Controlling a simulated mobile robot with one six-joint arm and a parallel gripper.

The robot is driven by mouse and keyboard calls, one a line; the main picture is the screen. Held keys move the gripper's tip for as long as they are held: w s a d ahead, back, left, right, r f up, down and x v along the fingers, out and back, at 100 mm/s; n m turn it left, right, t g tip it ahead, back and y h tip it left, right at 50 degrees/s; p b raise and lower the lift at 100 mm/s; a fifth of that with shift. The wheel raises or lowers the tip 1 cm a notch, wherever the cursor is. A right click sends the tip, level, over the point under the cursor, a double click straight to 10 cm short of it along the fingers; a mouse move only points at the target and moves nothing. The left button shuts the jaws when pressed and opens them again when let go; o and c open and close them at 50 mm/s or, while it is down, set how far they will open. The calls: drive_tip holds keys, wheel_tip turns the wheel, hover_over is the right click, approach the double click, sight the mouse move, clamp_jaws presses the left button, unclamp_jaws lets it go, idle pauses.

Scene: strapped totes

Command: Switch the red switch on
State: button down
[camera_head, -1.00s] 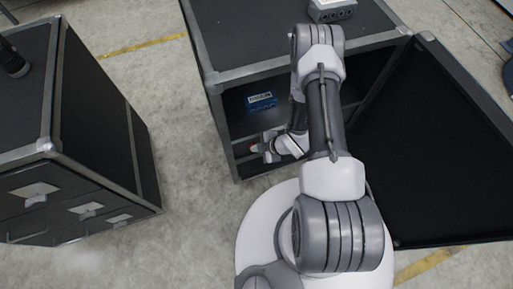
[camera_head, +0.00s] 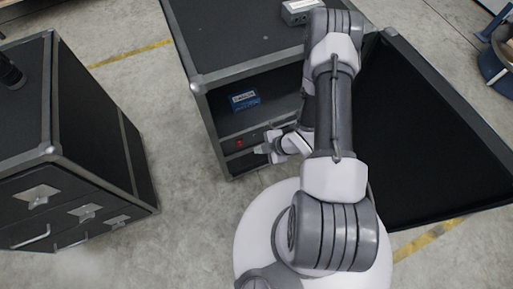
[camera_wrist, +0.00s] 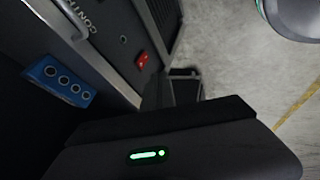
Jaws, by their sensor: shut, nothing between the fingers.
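The red switch (camera_head: 239,142) sits on the front strip below the shelf opening of the dark cabinet (camera_head: 228,72).
A blue box (camera_head: 243,99) stands on the shelf above the switch. The cabinet door (camera_head: 425,140) hangs open at right. A grey device (camera_head: 300,11) sits on top. Another drawer cabinet (camera_head: 95,120) stands at left, with bare floor between them.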

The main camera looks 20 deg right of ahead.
sight(240, 143)
drive_tip(key=shift+s+f, duration=0.25)
drive_tip(key=shift+f, duration=0.55)
drive_tip(key=w+a+f+b, duration=0.3)
drive_tip(key=w+f+b, duration=0.3)
drive_tip(key=w+f, duration=0.2)
drive_tip(key=shift+w+a+f, duration=0.2)
drive_tip(key=shift+a+f, duration=0.05)
